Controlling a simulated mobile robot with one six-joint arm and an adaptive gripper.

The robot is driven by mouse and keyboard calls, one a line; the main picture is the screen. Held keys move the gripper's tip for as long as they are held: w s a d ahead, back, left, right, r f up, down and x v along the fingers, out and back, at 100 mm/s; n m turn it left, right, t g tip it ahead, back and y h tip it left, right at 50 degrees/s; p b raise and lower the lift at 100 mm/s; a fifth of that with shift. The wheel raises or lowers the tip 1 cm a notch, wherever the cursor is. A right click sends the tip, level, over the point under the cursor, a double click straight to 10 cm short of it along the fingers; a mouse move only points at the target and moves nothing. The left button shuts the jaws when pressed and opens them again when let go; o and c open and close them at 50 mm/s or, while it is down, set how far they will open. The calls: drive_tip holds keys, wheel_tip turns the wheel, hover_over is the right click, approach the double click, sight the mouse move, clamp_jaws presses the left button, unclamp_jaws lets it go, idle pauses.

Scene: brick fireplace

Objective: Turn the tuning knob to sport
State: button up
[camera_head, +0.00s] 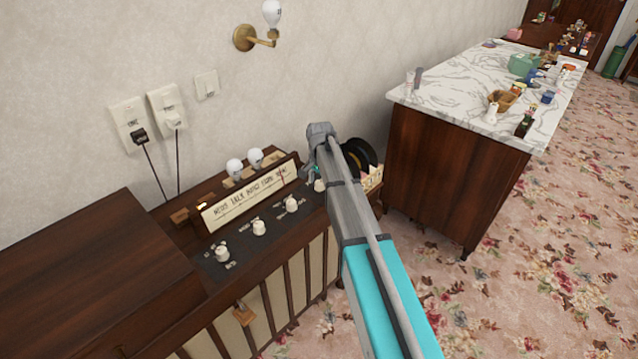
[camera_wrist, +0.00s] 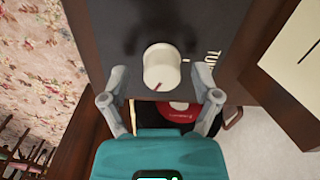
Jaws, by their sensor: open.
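The tuning knob (camera_wrist: 162,67) is a white round knob with a red pointer line, on a dark panel beside a partly visible "TUN…" label in the wrist view. My gripper (camera_wrist: 160,75) is open, with one finger on each side of the knob. I cannot tell whether either finger touches it. In the head view, a knob (camera_head: 319,185) shows at the right end of the radio's panel, beside my arm. The lit dial strip (camera_head: 250,196) above the panel bears station words too small to read surely. A thin reddish mark shows near its right part.
Several other white knobs, such as one (camera_head: 259,228), line the radio panel. Two bulbs (camera_head: 235,168) stand behind the dial. Black records (camera_head: 357,155) lie right of the radio. A marble-topped cabinet (camera_head: 455,85) with small objects stands further right. Flowered carpet (camera_head: 560,240) is open.

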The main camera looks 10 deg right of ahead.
sight(320, 182)
drive_tip(key=shift+w+r+n+p, duration=0.1)
drive_tip(key=shift+r+n+p, duration=0.3)
drive_tip(key=shift+r+p, duration=0.35)
wheel_tip(320, 182, up, 12)
drive_tip(key=n+p, duration=1)
drive_tip(key=p, duration=0.2)
drive_tip(key=shift+n, duration=0.3)
drive_tip(key=shift+a+f, duration=0.1)
drive_tip(key=shift+f, duration=0.05)
wheel_tip(320, 182, down, 14)
drive_tip(key=b, duration=1.3)
drive_tip(key=shift+r+b, duration=0.25)
drive_tip(key=shift+b, duration=0.15)
